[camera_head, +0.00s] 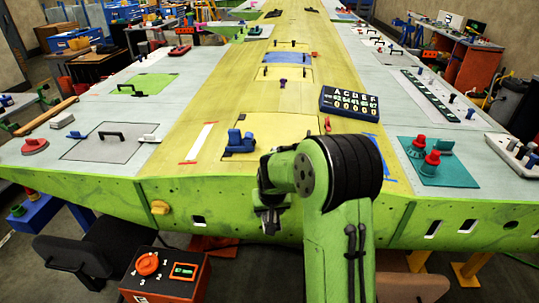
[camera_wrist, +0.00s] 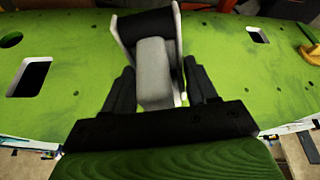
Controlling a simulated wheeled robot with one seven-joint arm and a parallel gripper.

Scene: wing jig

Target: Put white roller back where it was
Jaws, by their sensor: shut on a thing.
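The white roller (camera_wrist: 154,65) shows in the wrist view as a pale grey-white block inside a white-edged frame with a dark top. It sits between the two dark fingers of my gripper (camera_wrist: 158,85), which is shut on it. The green front face of the wing (camera_wrist: 235,75) lies behind it. In the head view my gripper (camera_head: 269,218) hangs in front of the wing's front edge, at the middle. The roller cannot be made out clearly there. My arm hides part of the wing on the right.
Blue blocks (camera_head: 240,141) stand on the wing's yellow strip, near a black lettered panel (camera_head: 349,102). Red-topped pieces (camera_head: 432,157) stand on a teal mat at right. A white block (camera_head: 62,120) lies at left. An orange-black box (camera_head: 166,276) stands below the edge.

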